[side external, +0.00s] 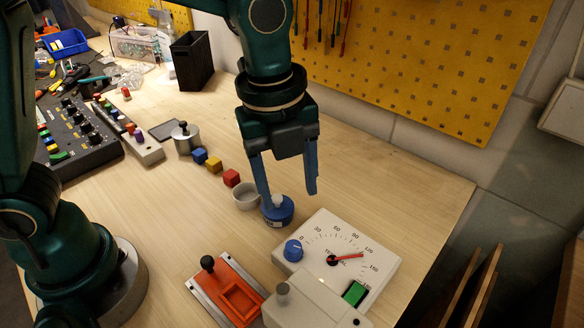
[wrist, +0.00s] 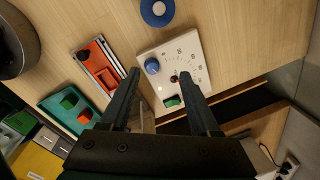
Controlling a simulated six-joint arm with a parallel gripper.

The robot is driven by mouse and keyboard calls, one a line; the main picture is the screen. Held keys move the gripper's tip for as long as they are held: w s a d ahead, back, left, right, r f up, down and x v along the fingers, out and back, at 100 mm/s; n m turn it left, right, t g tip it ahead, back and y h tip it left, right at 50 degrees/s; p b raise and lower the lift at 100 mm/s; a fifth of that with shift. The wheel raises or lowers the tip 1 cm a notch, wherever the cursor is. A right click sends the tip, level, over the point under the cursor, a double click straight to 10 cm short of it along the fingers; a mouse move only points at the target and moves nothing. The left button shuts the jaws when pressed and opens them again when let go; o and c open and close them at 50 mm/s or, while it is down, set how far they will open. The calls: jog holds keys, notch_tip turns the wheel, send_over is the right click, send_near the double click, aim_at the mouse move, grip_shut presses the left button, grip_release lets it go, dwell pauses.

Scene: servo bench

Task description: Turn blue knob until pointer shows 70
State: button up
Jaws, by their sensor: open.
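The blue knob (side external: 293,250) sits on the left part of a white dial box (side external: 318,223). The box's red pointer (side external: 348,257) points close to the 120 mark. My gripper (side external: 290,193) is open and empty, fingers pointing down. It hangs above the bench, apart from the knob. In the wrist view, the blue knob (wrist: 152,66) shows between my fingertips (wrist: 160,74), nearer the left one. The white dial box (wrist: 145,52) and pointer hub (wrist: 174,78) show there too, with the right finger overlapping the box's lower right.
An orange slide fixture (side external: 236,292) and a grey block (side external: 312,308) are in front. A green button (side external: 355,292) is on the box.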

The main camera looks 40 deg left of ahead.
jog(key=m+g, duration=0.1)
send_over(294, 247)
notch_tip(294, 247, down, 5)
jog(key=shift+r, duration=0.2)
jog(key=shift+f, duration=2.2)
grip_shut()
